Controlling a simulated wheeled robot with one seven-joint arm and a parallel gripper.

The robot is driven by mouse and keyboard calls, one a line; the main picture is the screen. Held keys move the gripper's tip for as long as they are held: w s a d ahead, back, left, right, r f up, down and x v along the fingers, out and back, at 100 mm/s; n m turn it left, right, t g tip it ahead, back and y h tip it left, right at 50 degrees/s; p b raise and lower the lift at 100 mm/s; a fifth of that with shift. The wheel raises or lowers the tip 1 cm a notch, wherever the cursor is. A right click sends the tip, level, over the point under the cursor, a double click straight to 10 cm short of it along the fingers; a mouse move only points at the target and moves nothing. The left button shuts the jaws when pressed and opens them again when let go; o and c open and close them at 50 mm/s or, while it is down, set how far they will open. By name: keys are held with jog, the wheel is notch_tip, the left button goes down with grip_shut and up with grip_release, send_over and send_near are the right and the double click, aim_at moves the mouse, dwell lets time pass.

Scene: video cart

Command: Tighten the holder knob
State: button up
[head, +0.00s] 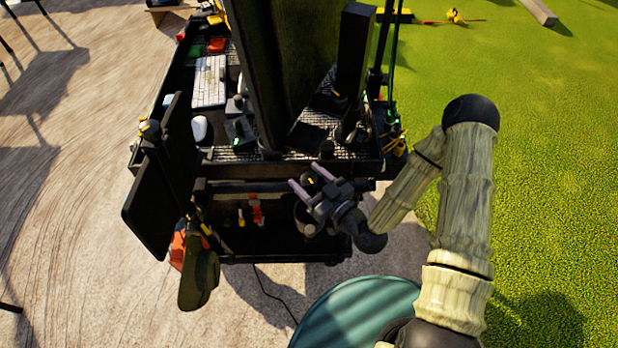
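My gripper (311,181) is at the front edge of the black video cart (225,187), just below its top shelf. Its two pale pinkish fingers point up and left with a visible gap between them, and it looks open. A small yellow spot shows near the fingers; I cannot tell what it is. A dark round holder-like shape (303,216) lies beside the gripper, partly covered by it. I cannot make out the holder knob for certain; it is small, dark or hidden by the gripper. I see no clear contact between the fingers and a knob.
The shelf carries a white keyboard (209,82), a white mouse (199,129) and a large dark upright panel (275,70). A dark flat panel (150,215) and a cap (199,279) hang at the left. A cable (268,292) trails on the ground.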

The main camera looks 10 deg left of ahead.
jog(key=shift+s+d+f, duration=0.1)
jog(key=shift+s+d, duration=0.15)
jog(key=shift+d, duration=0.1)
jog(key=p+v, duration=0.7)
jog(key=v, duration=0.9)
jog(key=shift+s+d, duration=0.2)
